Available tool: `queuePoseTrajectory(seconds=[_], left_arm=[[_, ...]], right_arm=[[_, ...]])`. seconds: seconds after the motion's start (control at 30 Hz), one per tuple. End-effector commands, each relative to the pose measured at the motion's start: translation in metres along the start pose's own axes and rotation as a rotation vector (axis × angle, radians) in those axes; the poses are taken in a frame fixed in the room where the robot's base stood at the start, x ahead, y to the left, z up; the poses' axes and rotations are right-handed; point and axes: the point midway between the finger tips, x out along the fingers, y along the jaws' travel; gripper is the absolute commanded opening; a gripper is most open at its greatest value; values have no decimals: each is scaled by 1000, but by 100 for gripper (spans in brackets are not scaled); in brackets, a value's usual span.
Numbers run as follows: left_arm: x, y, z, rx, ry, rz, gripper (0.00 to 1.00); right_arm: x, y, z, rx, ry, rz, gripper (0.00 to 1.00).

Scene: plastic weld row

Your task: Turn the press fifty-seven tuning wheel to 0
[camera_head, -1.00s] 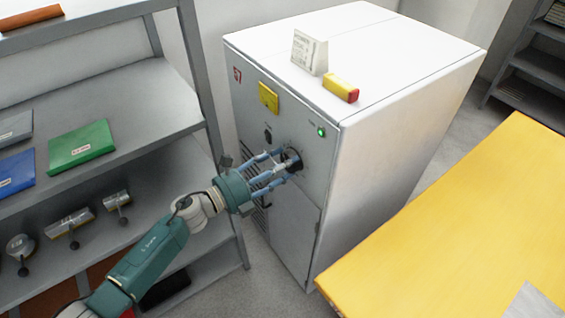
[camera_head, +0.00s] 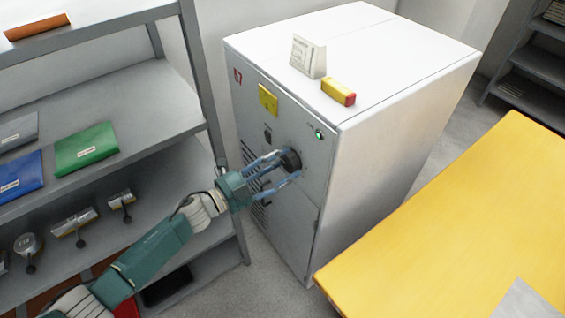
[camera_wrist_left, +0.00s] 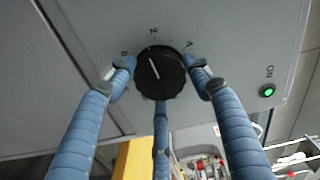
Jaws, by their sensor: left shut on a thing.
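The tuning wheel (camera_head: 290,160) is a round black knob on the front of the grey-white press cabinet, marked 57 (camera_head: 238,76). In the left wrist view the wheel (camera_wrist_left: 160,74) shows a white pointer line, which points up and slightly left, towards the printed 2 (camera_wrist_left: 153,30). Other dial marks sit left and right of the 2, partly beside the fingers; the left one looks like a 0 (camera_wrist_left: 124,53). My left gripper (camera_head: 284,168) has its blue fingers closed around the wheel's rim, at left, right and below. My right gripper is not in view.
A green lamp (camera_head: 319,135) marked ON is lit right of the wheel. A yellow plate (camera_head: 268,99) is above left. Grey shelving (camera_head: 170,100) stands left, a yellow table (camera_head: 460,220) right.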

Motion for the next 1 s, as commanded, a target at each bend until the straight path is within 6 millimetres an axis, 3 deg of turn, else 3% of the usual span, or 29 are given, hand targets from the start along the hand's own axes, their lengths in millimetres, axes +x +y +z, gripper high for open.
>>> queuePoseTrajectory(seconds=[0.03, 0.6, 1.0], left_arm=[[0, -9, 7, -43, -14, -10, 25], [-1, -4, 8, -544, -15, -9, 25], [-2, 0, 8, -727, -16, -8, 25]], right_arm=[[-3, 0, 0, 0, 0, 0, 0], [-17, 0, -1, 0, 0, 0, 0], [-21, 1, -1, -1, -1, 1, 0]])
